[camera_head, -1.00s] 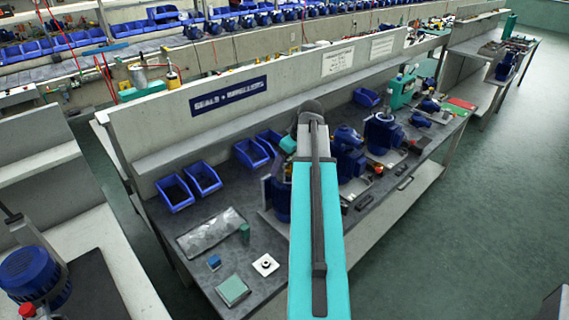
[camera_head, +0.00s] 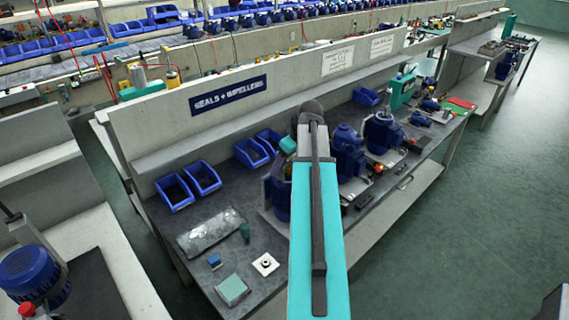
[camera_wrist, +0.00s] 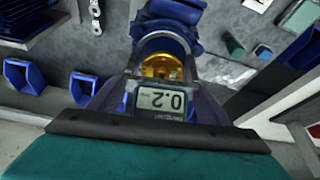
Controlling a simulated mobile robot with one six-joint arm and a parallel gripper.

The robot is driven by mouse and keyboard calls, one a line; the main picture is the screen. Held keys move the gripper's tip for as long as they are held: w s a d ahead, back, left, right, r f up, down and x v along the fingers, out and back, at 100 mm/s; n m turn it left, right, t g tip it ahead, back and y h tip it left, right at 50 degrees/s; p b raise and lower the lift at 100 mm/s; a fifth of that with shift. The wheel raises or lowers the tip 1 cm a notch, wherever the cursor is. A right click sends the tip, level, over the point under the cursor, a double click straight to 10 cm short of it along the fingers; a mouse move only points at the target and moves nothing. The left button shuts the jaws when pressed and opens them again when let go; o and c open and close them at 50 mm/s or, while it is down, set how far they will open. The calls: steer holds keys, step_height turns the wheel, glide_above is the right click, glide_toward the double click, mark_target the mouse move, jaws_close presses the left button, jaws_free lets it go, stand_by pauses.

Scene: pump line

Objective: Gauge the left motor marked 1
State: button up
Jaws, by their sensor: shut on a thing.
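The leftmost blue motor (camera_head: 279,196) stands on a plate on the grey bench, partly hidden behind my teal arm; its mark is not readable. In the wrist view, a gauge (camera_wrist: 160,101) with a small lit display is held just ahead of my gripper (camera_wrist: 158,122), which is shut on it; the fingertips are largely hidden. Beyond the gauge, a brass-coloured round part (camera_wrist: 162,67) sits in a blue motor body (camera_wrist: 168,22). I cannot tell whether the gauge touches it. My gripper is hidden in the head view.
Two more blue motors, middle (camera_head: 348,158) and right (camera_head: 382,133), stand further along the bench. Blue bins (camera_head: 203,178) line the back. A clear bag (camera_head: 211,231), a green box (camera_head: 232,290) and a white square piece (camera_head: 265,264) lie at the near left end.

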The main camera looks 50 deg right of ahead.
steer(key=o, duration=1.5)
steer(key=shift+r, duration=0.1)
steer(key=shift+r+p, duration=2.55)
steer(key=shift+r, duration=1.85)
